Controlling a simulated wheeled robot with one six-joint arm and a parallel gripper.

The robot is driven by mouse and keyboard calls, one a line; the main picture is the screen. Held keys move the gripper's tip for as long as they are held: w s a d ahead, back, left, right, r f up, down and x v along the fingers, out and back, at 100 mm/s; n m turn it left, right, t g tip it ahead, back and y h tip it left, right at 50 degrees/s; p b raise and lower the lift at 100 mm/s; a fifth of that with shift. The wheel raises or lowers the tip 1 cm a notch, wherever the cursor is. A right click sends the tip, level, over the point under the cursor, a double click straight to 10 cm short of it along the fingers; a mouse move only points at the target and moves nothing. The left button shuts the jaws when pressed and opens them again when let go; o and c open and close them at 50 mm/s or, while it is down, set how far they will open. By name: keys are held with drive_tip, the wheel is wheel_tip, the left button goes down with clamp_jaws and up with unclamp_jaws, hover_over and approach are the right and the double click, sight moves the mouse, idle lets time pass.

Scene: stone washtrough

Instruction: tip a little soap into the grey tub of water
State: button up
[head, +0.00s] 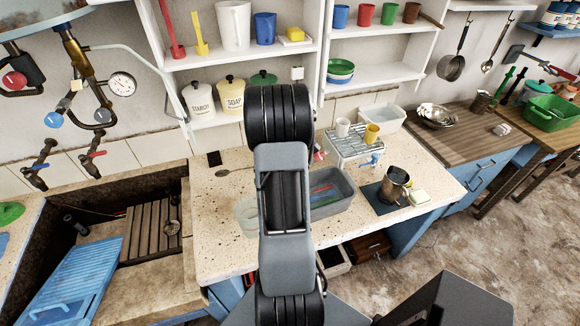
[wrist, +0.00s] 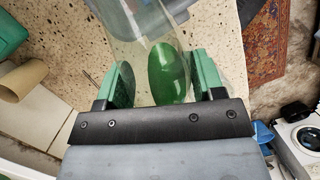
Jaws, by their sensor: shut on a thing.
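My gripper (wrist: 165,76) is shut on a clear, see-through vessel (wrist: 150,45) with a green oval patch in it, perhaps liquid soap. Its green pads press on both sides of the vessel. In the head view my arm hides the gripper; a pale clear vessel (head: 246,216) shows just left of the arm, probably the held one. The grey tub (head: 344,201) stands on the speckled counter just right of my arm, its left part hidden. Red, blue and green colours show inside; I cannot make out the water level. A cream canister marked SOAP (head: 231,97) stands on the shelf.
A wire rack (head: 360,145) with cups stands behind the tub. A metal jug (head: 394,186) on a dark mat is to the right. A stone trough (head: 150,285) lies left. The counter (head: 222,255) is bare in front. A spoon (head: 232,172) lies behind.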

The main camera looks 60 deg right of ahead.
drive_tip(key=shift+w+a+f+t+y, duration=0.1)
drive_tip(key=shift+w+f+t+y, duration=0.05)
drive_tip(key=shift+f+t+y, duration=0.2)
idle(0.7)
drive_tip(key=shift+w+f+t, duration=0.1)
drive_tip(key=shift+f+t, duration=0.2)
drive_tip(key=shift+t, duration=0.05)
drive_tip(key=shift+w+a+f+y, duration=0.1)
drive_tip(key=shift+a+f+y, duration=0.05)
drive_tip(key=shift+f+y, duration=0.1)
idle(0.7)
drive_tip(key=shift+w+f+t+y, duration=0.1)
drive_tip(key=shift+f+t+y, duration=0.2)
drive_tip(key=shift+t, duration=0.2)
idle(0.5)
drive_tip(key=shift+f+b, duration=0.1)
drive_tip(key=shift+b, duration=0.2)
drive_tip(key=shift+w+a+f+t+y+b, duration=0.15)
drive_tip(key=shift+f+t+y+b, duration=0.15)
drive_tip(key=shift+f+t+b, duration=0.15)
drive_tip(key=shift+f+b, duration=0.25)
drive_tip(key=shift+b, duration=0.1)
idle(0.5)
